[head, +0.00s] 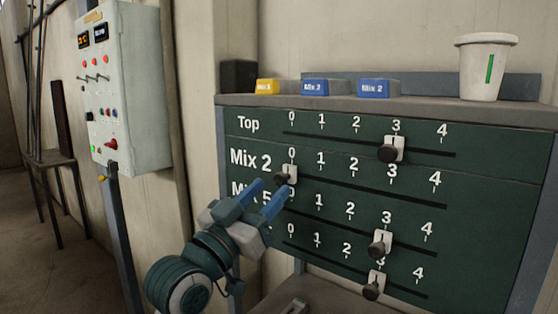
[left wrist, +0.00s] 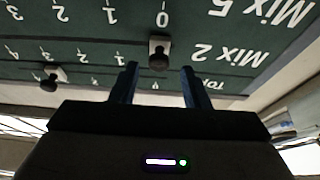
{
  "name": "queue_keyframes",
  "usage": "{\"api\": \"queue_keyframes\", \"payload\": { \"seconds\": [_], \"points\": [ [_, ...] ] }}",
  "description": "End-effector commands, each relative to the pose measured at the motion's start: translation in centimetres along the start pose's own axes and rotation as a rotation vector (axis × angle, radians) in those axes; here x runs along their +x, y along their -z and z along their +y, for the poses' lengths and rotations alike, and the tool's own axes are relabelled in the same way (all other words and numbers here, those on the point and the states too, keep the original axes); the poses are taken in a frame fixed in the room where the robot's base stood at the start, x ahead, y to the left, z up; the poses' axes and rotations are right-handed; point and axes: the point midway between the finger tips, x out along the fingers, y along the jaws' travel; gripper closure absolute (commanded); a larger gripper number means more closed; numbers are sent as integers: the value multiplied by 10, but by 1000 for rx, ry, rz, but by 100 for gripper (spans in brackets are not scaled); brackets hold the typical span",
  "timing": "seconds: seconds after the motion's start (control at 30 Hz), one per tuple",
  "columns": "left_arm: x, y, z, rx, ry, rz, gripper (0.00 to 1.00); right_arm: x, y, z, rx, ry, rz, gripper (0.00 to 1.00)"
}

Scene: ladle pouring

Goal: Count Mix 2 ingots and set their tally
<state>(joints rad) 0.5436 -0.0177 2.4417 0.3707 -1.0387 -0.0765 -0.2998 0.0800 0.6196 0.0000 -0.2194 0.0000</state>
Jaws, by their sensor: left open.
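The green tally board (head: 340,198) has rows labelled Top, Mix 2, Mix 5 and one lower row. The Mix 2 slider (head: 288,174), a white tab with a dark knob, stands at 0. My left gripper (head: 268,192) is open, its blue fingers pointing at this slider. In the left wrist view the Mix 2 knob (left wrist: 158,58) sits between and just beyond the fingertips, not clasped. On the ledge above, two blue ingots labelled Mix 2, one left (head: 316,87) and one right (head: 373,88), stand beside a yellow ingot (head: 267,87) whose label is hard to read. My right gripper is not in view.
The Top slider (head: 391,150) stands at 3, and the Mix 5 slider (head: 380,243) is near 3. The bottom slider (head: 374,285) is also near 3. A white cup (head: 484,68) with a green mark stands on the ledge. A control box (head: 122,85) is at the left.

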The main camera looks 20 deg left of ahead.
Motion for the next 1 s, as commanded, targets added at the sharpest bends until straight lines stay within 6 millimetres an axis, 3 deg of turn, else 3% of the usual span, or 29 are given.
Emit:
{"api": "queue_keyframes", "payload": {
  "seconds": [0.1, 0.23, 0.63, 0.83, 1.0],
  "points": [
    [22, 3, 1, -6, -1, 1, 58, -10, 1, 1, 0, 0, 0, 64],
    [36, 2, 1, -4, -1, 2, 58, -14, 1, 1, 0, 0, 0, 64],
    [42, 0, 0, 0, -1, 2, 58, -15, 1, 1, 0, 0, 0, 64],
    [42, 0, 0, 0, -1, 2, 97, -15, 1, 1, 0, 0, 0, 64],
    [43, 0, 0, -1, -1, 2, 100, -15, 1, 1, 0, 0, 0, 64]
  ]
}}
